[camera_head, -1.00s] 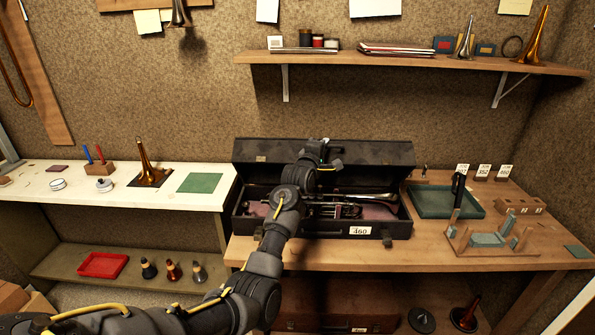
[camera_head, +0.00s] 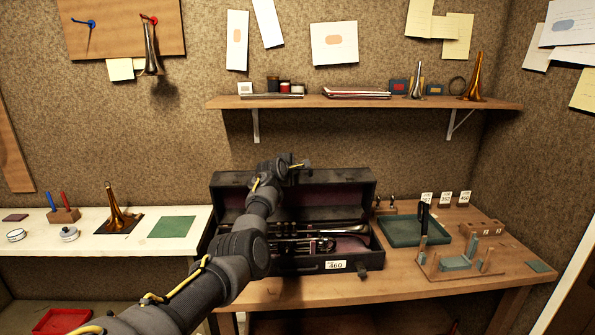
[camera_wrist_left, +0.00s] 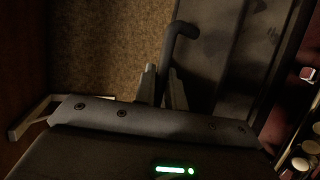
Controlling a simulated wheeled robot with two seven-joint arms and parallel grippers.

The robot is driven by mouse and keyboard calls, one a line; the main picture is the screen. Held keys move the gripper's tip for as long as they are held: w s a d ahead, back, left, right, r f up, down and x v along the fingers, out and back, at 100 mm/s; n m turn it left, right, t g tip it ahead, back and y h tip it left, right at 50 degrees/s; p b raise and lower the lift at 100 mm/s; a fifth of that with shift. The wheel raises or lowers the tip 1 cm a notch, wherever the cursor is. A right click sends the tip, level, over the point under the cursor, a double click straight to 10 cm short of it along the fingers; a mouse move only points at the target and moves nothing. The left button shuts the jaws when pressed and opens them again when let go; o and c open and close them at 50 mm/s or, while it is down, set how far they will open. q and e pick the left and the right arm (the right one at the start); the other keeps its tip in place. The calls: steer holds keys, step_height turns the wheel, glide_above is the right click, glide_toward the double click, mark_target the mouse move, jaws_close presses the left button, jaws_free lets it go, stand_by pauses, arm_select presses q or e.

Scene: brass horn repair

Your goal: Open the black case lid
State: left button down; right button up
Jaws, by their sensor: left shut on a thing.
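The black case (camera_head: 300,262) sits on the wooden bench with its lid (camera_head: 345,192) raised upright at the back. A brass and silver horn (camera_head: 300,230) lies inside on a dark reddish lining. My left gripper (camera_head: 297,166) is at the lid's upper edge, with its fingertips too small to make out there. The exact contact is dark. My right gripper is not in view.
A shelf (camera_head: 360,102) with small items hangs above the case. A green tray (camera_head: 405,230) and a wooden stand (camera_head: 460,262) are to its right. A white bench (camera_head: 100,240) with a horn bell (camera_head: 118,212) and green mat (camera_head: 172,227) is to its left.

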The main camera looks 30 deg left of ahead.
arm_select(q)
steer(key=shift+d, duration=0.1)
steer(key=c, duration=1.8)
jaws_free()
steer(key=shift+d, duration=0.1)
steer(key=shift+o, duration=0.2)
steer(key=shift+s, duration=0.15)
steer(key=b+v, duration=0.3)
steer(key=v, duration=0.7)
steer(key=shift+s+r+b, duration=0.2)
steer(key=shift+s+b, duration=0.05)
steer(key=shift+b, duration=0.05)
